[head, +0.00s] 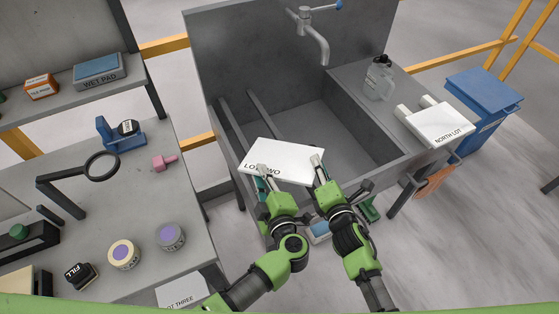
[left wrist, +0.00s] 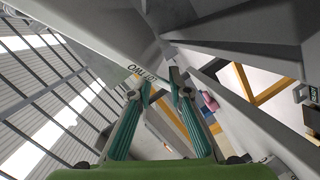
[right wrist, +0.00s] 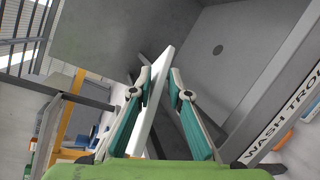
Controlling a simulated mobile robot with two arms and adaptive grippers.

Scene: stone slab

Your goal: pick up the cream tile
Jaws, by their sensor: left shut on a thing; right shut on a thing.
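A pale, cream-white tile (head: 285,158) lettered "LOT TWO" is held over the front of the sink. My left gripper (head: 262,175) is shut on its near edge at the left. My right gripper (head: 319,168) is shut on its right end. In the left wrist view the lettered tile edge (left wrist: 143,73) lies at the fingertips. In the right wrist view the tile (right wrist: 157,98) shows edge-on between the fingers. The fingertips hide small parts of the tile.
The grey sink (head: 345,135) lies beyond the tile, under a tap (head: 318,42). A clear bottle (head: 379,78) and a white "NORTH LOT" piece (head: 440,124) are at right. The left bench (head: 140,195) holds a magnifier (head: 101,165) and round tins. A "LOT THREE" piece (head: 183,293) is at bottom.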

